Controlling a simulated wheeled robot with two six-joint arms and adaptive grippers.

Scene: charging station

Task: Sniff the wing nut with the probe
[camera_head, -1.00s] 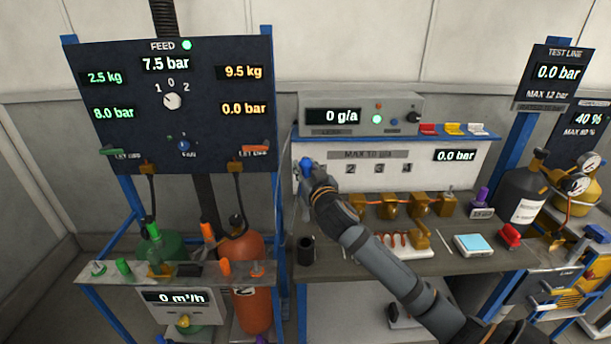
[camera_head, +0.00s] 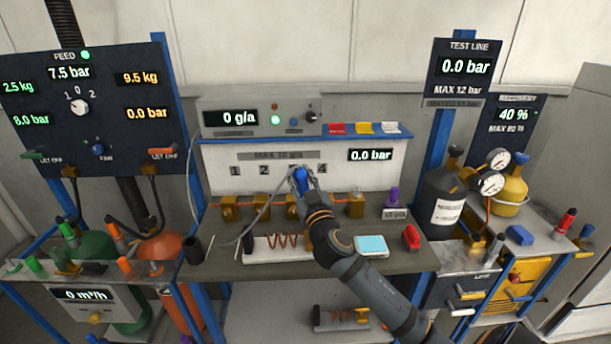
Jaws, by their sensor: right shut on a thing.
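My right gripper (camera_head: 302,186) is shut on the blue probe (camera_head: 299,174), in front of the white panel (camera_head: 225,157) and above the bench. A grey cable (camera_head: 257,219) runs down and left from the probe. Brass fittings (camera_head: 230,207) stand in a row on the bench under the numbers 1 to 4, and the number 3 is hidden behind the gripper. The probe is at or just above the third fitting; I cannot tell if it touches. I cannot make out which part is the wing nut. The leak detector (camera_head: 258,104) reads 0 g/a. My left gripper is out of view.
A white block with copper coils (camera_head: 264,249), a blue-topped scale (camera_head: 371,245), a red item (camera_head: 411,238) and a purple-topped item (camera_head: 394,199) stand on the bench (camera_head: 225,262). A black cup (camera_head: 192,249) is at its left end. Gas cylinders (camera_head: 448,200) stand at right.

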